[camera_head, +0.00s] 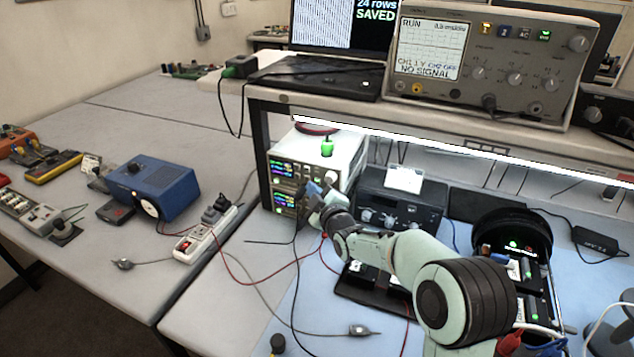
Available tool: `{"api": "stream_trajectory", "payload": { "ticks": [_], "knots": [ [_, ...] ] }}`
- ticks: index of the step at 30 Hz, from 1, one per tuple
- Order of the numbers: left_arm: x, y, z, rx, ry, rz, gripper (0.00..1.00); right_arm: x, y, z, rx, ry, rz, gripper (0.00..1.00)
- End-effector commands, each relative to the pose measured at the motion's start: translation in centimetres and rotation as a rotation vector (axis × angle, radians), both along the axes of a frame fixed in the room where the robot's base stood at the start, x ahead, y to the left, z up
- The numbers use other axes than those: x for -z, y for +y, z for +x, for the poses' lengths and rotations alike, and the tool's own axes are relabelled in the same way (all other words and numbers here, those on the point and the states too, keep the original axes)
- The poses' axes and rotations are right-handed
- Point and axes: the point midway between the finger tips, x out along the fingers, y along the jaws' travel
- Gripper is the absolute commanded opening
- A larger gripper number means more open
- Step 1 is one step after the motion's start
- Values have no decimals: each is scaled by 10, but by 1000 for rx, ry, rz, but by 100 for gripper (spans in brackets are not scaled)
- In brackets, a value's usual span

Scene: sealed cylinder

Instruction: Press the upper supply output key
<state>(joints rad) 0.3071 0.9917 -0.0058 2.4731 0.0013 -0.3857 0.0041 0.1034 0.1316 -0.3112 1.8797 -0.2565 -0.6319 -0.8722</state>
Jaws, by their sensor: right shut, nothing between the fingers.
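Two bench supplies are stacked under the shelf. The upper supply (340,152) has a pale case and a lit display of coloured digits. The lower supply (284,199) also has a lit display. My right gripper (313,190) is shut and empty, in front of the right side of the supply fronts, beside the displays. It covers part of both panels. I cannot make out the upper output key; that area is small and partly behind the gripper. I cannot tell whether the fingertips touch the panel. My left gripper is not in view.
A green-topped item (327,147) stands on the upper supply. A dark instrument (400,204) is right of my gripper. An oscilloscope (480,65) stands on the shelf above. A power strip (205,234) and blue device (153,187) lie left. Loose leads cross the bench in front.

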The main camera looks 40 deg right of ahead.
Motion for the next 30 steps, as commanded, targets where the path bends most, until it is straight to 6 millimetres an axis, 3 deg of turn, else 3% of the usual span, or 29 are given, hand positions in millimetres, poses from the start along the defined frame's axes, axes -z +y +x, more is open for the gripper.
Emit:
{"api": "stream_trajectory", "payload": {
  "ticks": [30],
  "knots": [
    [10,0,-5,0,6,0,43,1,-11,5,0,2,-1,0]
  ]
}}
